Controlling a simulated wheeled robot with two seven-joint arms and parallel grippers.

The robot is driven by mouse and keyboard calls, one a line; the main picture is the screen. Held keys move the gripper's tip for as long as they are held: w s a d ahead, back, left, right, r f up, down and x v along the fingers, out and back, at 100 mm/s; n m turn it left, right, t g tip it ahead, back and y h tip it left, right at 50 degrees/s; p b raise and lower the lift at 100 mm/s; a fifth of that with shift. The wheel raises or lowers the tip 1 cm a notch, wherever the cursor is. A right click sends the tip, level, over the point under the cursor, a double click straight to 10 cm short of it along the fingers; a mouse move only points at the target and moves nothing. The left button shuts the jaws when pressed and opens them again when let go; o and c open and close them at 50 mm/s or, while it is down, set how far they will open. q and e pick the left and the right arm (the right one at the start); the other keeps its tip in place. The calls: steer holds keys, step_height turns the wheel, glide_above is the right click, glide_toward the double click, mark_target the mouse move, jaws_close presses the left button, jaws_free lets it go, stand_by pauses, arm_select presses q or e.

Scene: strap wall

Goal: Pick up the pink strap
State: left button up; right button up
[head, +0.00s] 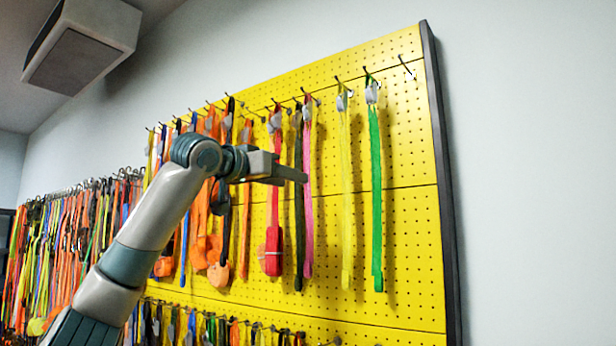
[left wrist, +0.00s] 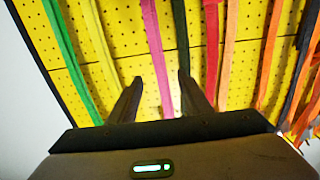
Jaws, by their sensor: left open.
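The pink strap (head: 308,200) hangs from a hook on the yellow pegboard, between a black strap and a yellow strap. In the left wrist view the pink strap (left wrist: 156,50) runs down between the two fingertips. My left gripper (head: 300,176) is in front of the board at the pink strap's middle height. It is open in the left wrist view (left wrist: 161,80), with nothing clasped. I cannot tell how far the fingertips are from the strap. My right gripper is not in view.
A black strap (head: 299,225) hangs close beside the pink one, near a fingertip in the wrist view. A red strap (head: 274,240) hangs beyond it. Yellow (head: 346,200) and green (head: 376,200) straps hang on the other side. Bare pegboard (head: 412,230) lies right of the green strap.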

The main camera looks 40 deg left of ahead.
arm_select(q)
steer(key=w, duration=0.1)
steer(key=w+p, duration=0.1)
steer(key=w, duration=0.1)
steer(key=shift+w+a, duration=0.2)
steer(key=shift+w, duration=0.05)
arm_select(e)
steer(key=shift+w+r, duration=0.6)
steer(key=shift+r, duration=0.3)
arm_select(q)
steer(key=w+p, duration=0.2)
steer(key=w, duration=0.1)
steer(key=w+p, duration=0.1)
steer(key=w, duration=0.1)
steer(key=shift+w+a+p, duration=0.1)
steer(key=shift+a+p, duration=0.2)
steer(key=shift+p, duration=0.1)
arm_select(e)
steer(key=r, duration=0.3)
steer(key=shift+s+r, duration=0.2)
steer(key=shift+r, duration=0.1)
arm_select(q)
jaws_close()
